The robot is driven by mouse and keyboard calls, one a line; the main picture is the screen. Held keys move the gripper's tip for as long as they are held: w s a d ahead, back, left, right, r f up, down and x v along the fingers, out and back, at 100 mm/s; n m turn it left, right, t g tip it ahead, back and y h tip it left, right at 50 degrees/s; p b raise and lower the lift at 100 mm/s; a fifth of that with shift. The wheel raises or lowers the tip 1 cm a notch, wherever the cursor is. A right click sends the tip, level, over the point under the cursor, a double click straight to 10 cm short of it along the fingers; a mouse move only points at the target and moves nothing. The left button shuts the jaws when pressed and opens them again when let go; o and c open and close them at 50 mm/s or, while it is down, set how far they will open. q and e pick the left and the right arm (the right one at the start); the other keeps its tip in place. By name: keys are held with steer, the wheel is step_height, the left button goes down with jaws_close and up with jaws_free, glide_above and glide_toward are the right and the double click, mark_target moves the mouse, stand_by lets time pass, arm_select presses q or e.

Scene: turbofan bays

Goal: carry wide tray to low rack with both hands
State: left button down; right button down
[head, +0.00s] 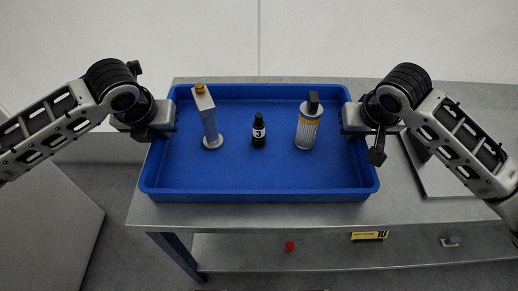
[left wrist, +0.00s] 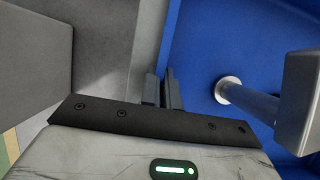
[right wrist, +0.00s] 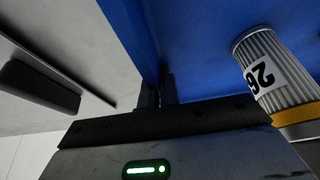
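The wide blue tray (head: 270,180) is level on or just above a grey metal bench top; I cannot tell if it touches. It holds a grey post-like tool (head: 209,120), a small black bottle (head: 258,132) and a ribbed filter canister (head: 308,128), all upright. My left gripper (head: 172,115) is shut on the tray's left wall, with one finger on each side in the left wrist view (left wrist: 162,92). My right gripper (head: 346,118) is shut on the right wall; its fingers straddle the wall in the right wrist view (right wrist: 158,92). I cannot tell which surface is the low rack.
The bench top (head: 440,207) is bare in front of the tray. A lower shelf (head: 330,258) shows beneath it, with a yellow label (head: 369,235) and a red knob (head: 290,245). A flat grey plate (head: 445,178) lies at right. Grey floor shows at lower left.

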arm_select(q)
steer(key=c, duration=2)
jaws_free()
steer(key=shift+a+f, duration=0.1)
steer(key=shift+f, duration=0.2)
arm_select(e)
steer(key=c, duration=2)
jaws_free()
steer(key=shift+f, duration=0.3)
arm_select(q)
steer(key=o, duration=0.4)
steer(key=shift+r, duration=0.1)
steer(key=shift+c, duration=0.2)
arm_select(e)
steer(key=o, duration=0.4)
steer(key=shift+r, duration=0.1)
steer(key=shift+c, duration=0.2)
arm_select(q)
steer(key=v, duration=1)
steer(key=shift+s+r, duration=0.15)
steer(key=shift+r, duration=0.2)
steer(key=shift+s+r, duration=0.25)
steer(key=shift+r, duration=0.25)
arm_select(e)
steer(key=shift+r, duration=0.1)
steer(key=v, duration=1.2)
steer(key=shift+s, duration=0.1)
